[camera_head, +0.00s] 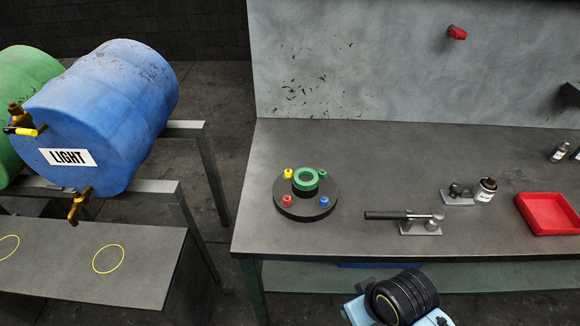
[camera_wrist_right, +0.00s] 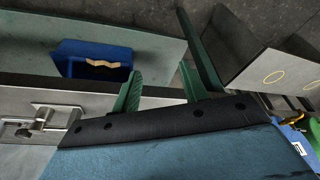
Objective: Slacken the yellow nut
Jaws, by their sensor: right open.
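The yellow nut (camera_head: 288,173) sits at the back left of a dark round flange (camera_head: 305,210) on the bench. Green, red and blue nuts sit around the same flange, and a green ring (camera_head: 307,178) is at its centre hub. My right gripper (camera_wrist_right: 160,84) shows in the right wrist view, its two green fingers apart with nothing between them. It is away from the flange, which is not in that view. In the head view, part of my right arm shows at the bottom edge. My left gripper is not in view.
A lever device (camera_head: 420,224) with a dark handle stands right of the flange. A blue bin (camera_wrist_right: 75,68) is below the bench.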

